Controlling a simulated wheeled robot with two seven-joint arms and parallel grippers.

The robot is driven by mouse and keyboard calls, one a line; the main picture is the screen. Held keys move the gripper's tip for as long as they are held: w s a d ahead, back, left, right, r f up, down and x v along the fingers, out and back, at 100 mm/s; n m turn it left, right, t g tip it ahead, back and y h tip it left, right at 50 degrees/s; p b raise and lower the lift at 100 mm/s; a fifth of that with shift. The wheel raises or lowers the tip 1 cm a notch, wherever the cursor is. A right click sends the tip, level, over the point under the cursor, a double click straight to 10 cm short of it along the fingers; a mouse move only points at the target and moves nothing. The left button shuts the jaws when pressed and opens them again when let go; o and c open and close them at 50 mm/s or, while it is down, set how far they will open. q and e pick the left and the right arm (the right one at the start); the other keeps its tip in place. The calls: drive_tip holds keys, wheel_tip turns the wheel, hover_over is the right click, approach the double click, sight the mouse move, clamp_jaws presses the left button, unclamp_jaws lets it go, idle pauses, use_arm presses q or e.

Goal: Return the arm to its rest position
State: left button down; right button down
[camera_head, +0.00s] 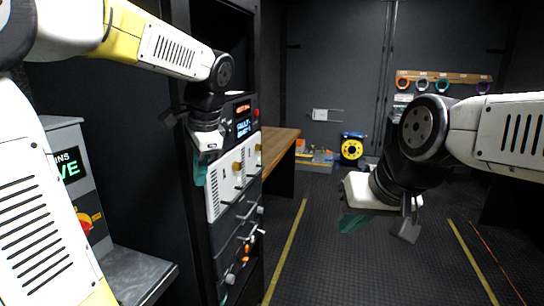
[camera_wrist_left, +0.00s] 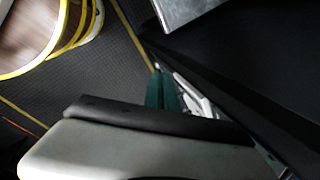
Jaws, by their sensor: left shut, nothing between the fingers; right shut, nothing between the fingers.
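My left arm comes in from the left. Its gripper (camera_head: 200,173) points down in front of the rack's left edge, beside the white switch panel (camera_head: 222,192). Its teal fingers are together and empty; they also show closed in the left wrist view (camera_wrist_left: 160,92). I cannot tell from the head view whether they touch the panel. My right arm comes in from the right. Its gripper (camera_head: 352,222) hangs over the open floor, teal fingers shut and empty, partly hidden by its own wrist.
The rack carries a lit display (camera_head: 243,125), and cables with plugs (camera_head: 246,245) hang lower down. A grey cabinet (camera_head: 66,150) with a green screen stands at left. A wooden worktop (camera_head: 277,145) lies behind the rack. The middle floor is clear.

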use_arm(q)
drive_tip(key=s+d+f+n+t+h, duration=0.1)
drive_tip(key=s+n+t+h, duration=0.1)
drive_tip(key=s+n, duration=0.3)
drive_tip(key=s+d+f+n+t+h, duration=0.1)
drive_tip(key=s+f+n+h, duration=0.1)
drive_tip(key=s+n, duration=0.3)
drive_tip(key=s, duration=0.4)
drive_tip(key=shift+s+d+n+t+h, duration=0.3)
drive_tip(key=shift+s+n+t, duration=0.1)
